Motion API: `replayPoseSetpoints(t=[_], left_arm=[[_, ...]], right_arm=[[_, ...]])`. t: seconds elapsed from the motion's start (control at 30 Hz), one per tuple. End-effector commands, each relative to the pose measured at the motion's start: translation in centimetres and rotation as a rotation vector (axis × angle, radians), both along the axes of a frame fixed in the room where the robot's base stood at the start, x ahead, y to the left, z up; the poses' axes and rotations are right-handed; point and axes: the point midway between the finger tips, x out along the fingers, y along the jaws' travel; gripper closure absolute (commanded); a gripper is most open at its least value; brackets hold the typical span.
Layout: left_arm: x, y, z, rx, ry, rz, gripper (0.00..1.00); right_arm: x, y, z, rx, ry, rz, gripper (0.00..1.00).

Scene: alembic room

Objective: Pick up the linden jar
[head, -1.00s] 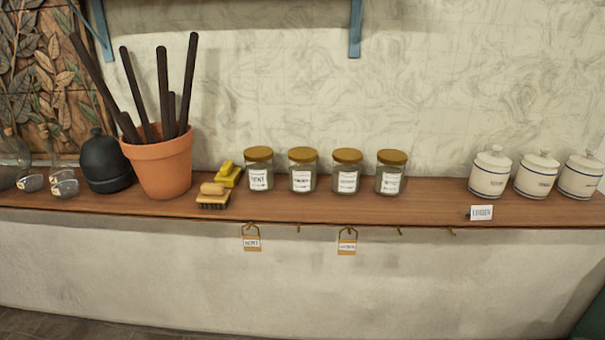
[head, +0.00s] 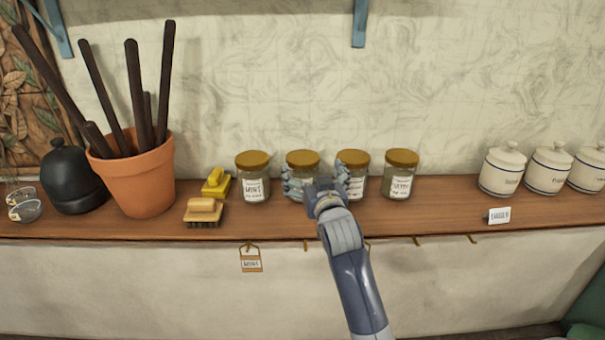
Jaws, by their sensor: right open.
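Several glass jars with gold lids stand in a row on the wooden shelf. The leftmost jar (head: 253,177) has a label that seems to read mint. My right gripper (head: 318,183) is open at the second jar (head: 303,159), with one finger at its left side and the other between it and the third jar (head: 353,160). The second jar's label is hidden behind my gripper, and I cannot tell whether the fingers touch the glass. The third jar is partly covered, and its label is unreadable. I cannot tell by label which jar is linden. My left gripper is not in view.
A fourth jar (head: 400,174) stands close on the right. A brush (head: 203,211) and a yellow object (head: 216,182) lie left of the jars, beside a terracotta pot (head: 135,182). White canisters (head: 502,170) and a small sign (head: 498,215) are at right. Tags hang from the shelf's front edge.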

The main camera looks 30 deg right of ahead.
Motion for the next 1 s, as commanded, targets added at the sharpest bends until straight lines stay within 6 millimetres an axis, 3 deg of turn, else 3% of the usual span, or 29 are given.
replayPoseSetpoints(t=[0.07, 0.17, 0.4, 0.5, 0.7, 1.0], left_arm=[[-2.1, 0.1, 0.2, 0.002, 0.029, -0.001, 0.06], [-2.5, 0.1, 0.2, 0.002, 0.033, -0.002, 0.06], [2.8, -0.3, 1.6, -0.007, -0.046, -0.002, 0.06], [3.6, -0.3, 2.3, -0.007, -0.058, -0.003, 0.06], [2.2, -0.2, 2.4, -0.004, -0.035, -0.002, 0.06], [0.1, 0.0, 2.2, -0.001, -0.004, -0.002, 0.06]], right_arm=[[0.8, -0.3, 0.1, 0.001, 0.002, 0.001, 0.03], [1.3, -0.4, 0.0, 0.001, 0.002, 0.001, 0.03], [3.3, -0.9, -0.1, 0.001, 0.004, 0.001, 0.03], [4.5, -1.2, -0.3, 0.002, 0.003, 0.001, 0.03], [6.1, -1.9, -0.4, 0.000, 0.002, 0.001, 0.03], [6.3, -1.9, -0.6, 0.001, 0.002, 0.001, 0.05]])
